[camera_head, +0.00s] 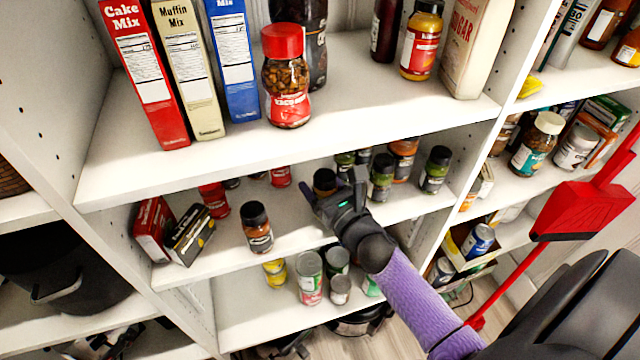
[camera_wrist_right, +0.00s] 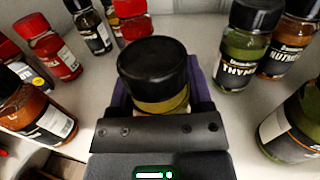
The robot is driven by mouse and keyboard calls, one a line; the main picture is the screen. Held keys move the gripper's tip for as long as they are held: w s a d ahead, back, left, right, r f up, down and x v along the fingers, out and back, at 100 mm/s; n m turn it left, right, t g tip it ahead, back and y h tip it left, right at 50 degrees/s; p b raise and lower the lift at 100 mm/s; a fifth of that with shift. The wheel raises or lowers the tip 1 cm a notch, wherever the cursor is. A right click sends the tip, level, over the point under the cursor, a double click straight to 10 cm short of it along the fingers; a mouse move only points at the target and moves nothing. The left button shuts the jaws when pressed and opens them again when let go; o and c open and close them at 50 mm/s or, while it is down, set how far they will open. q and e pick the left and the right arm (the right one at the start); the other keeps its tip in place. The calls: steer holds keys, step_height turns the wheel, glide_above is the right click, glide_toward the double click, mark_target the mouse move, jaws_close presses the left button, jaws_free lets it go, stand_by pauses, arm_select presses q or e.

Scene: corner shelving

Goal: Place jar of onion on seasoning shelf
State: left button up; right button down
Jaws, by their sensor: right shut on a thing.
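My right gripper (camera_head: 338,195) reaches into the middle shelf (camera_head: 300,222), among the seasoning jars. It is shut on a jar with a black lid (camera_wrist_right: 152,68), which also shows in the head view (camera_head: 324,180). In the right wrist view the jar stands upright between the fingers, with a yellowish content showing below the lid. Its label is hidden, so I cannot read whether it is onion. I cannot tell whether its base touches the shelf. My left gripper does not show.
A thyme jar (camera_wrist_right: 245,45) and a nutmeg jar (camera_wrist_right: 290,42) stand right of the held jar. A brown-red jar (camera_head: 256,228) stands alone to the left, near the front edge. Red jars (camera_wrist_right: 50,45) stand behind it. The upper shelf (camera_head: 330,110) overhangs the gripper.

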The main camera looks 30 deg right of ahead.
jaws_free()
steer(key=s, duration=1.2)
steer(key=s+a+f+m+g, duration=0.2)
steer(key=s+f+m+g, duration=0.1)
steer(key=f+m, duration=0.5)
steer(key=s+a+f+m+g, duration=0.1)
steer(key=s+f+m+g, duration=0.25)
steer(key=f+m, duration=0.4)
steer(key=s+a+f+m+g, duration=0.25)
steer(key=f+m, duration=0.25)
steer(key=f, duration=0.5)
steer(key=s+f+m+g, duration=0.4)
steer(key=s+f+m, duration=0.1)
steer(key=s, duration=0.4)
steer(key=s+f+m+g, duration=0.4)
steer(key=s+m, duration=0.4)
steer(key=s, duration=0.1)
steer(key=shift+a+f, duration=0.35)
steer(key=shift+a, duration=0.1)
